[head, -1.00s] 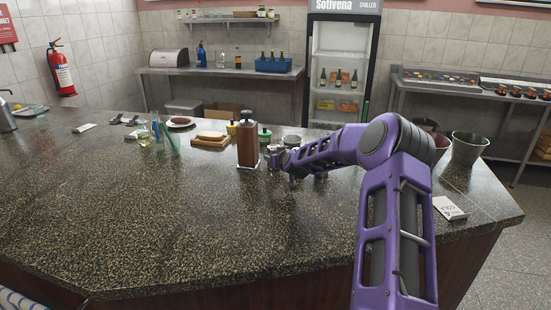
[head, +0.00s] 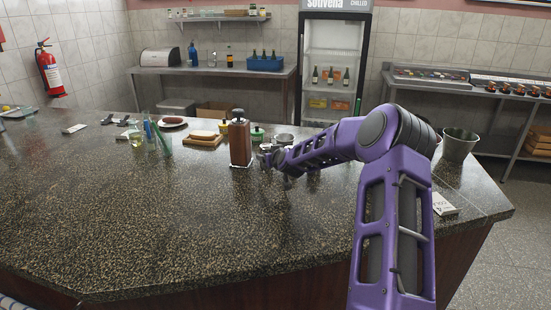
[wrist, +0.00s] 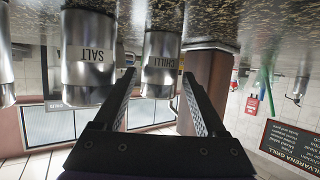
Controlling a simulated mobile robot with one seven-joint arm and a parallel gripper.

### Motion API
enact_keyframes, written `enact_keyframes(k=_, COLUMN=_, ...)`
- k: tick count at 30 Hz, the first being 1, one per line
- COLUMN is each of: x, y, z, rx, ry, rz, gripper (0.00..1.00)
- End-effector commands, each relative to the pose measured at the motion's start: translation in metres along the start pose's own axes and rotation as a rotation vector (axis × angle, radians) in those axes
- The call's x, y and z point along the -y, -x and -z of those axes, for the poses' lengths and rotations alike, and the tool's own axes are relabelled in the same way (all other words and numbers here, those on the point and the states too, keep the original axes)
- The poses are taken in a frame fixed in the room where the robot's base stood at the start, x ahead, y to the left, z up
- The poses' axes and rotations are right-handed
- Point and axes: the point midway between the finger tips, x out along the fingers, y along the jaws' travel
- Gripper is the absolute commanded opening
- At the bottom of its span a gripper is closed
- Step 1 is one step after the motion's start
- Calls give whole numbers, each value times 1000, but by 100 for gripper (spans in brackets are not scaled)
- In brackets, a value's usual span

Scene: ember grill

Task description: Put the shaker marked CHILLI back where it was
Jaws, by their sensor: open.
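The metal shaker marked CHILLI (wrist: 162,62) shows in the wrist view, which is upside down. It stands on the dark counter (head: 150,215). My gripper (wrist: 158,77) is open, with one finger on each side of the CHILLI shaker in the picture. I cannot tell whether either finger touches it. The metal shaker marked SALT (wrist: 88,62) stands beside it, left of the fingers. In the head view my gripper (head: 273,163) is low over the counter, just right of the wooden mill (head: 239,142). My arm hides most of the shakers there.
The brown wooden mill (wrist: 205,85) stands close on the right in the wrist view. Another metal shaker (wrist: 5,70) is at the left edge. Sauce bottles and bread on a board (head: 203,140) are behind the mill. The counter's front left is clear.

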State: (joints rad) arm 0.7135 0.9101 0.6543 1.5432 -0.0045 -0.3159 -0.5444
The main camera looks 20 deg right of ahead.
Motion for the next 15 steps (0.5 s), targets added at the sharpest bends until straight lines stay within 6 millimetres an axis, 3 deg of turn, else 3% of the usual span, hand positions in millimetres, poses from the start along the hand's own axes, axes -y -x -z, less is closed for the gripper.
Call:
enact_keyframes(k=9, x=-2, y=64, z=0, rx=0, ry=2, rz=-3, gripper=74)
enact_keyframes(k=15, x=-1, y=92, z=0, rx=0, ry=1, rz=-1, gripper=74)
